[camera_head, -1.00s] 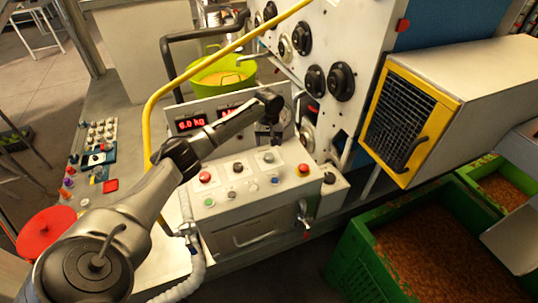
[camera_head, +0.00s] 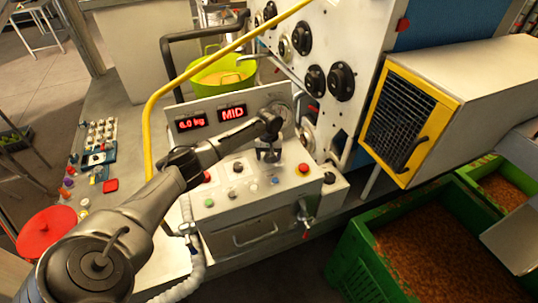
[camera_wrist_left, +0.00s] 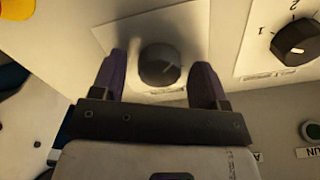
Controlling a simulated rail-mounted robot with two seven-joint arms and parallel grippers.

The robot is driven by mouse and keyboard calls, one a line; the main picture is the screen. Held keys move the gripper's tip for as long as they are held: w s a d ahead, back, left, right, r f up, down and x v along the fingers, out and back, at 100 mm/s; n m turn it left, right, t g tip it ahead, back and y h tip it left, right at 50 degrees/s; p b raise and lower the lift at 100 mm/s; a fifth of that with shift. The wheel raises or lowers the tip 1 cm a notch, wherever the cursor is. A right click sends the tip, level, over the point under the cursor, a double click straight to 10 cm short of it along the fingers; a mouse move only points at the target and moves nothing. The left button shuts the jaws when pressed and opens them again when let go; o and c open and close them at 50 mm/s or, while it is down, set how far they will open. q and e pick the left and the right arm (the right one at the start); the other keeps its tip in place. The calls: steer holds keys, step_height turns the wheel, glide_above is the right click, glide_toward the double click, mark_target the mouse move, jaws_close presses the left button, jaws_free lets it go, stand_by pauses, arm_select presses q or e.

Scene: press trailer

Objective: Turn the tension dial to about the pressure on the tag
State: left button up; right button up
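My left gripper (camera_head: 268,153) is over the sloped control panel (camera_head: 226,198), low at its upper middle. In the left wrist view a round grey knob (camera_wrist_left: 160,66) on a pale plate sits between my two dark fingers, which are apart on either side of it. I see gaps at both sides of the knob and cannot tell any contact. Two red displays stand behind the panel: the left one (camera_head: 191,123) reads 6.0 kg, the right one (camera_head: 233,113) reads MID. I make out no readable pressure tag. My right gripper is out of view.
Another dark knob (camera_wrist_left: 295,38) with numbers beside it sits to the right in the wrist view. A red button (camera_head: 304,168) is on the panel's right. A yellow rail (camera_head: 183,78) rises behind my arm. A green tub (camera_head: 218,75) stands behind the displays.

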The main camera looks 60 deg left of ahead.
arm_select(q)
steer(key=c, duration=0.9)
steer(key=shift+o, duration=0.2)
steer(key=m+p, duration=0.1)
steer(key=p, duration=0.1)
steer(key=shift+r+p, duration=0.3)
steer(key=shift+f+m+p, duration=0.1)
steer(key=shift+m+p, duration=0.5)
steer(key=shift+m, duration=0.4)
steer(key=shift+f+m, duration=0.15)
steer(key=shift+m, duration=0.35)
steer(key=o, duration=0.9)
steer(key=shift+r, duration=6.9)
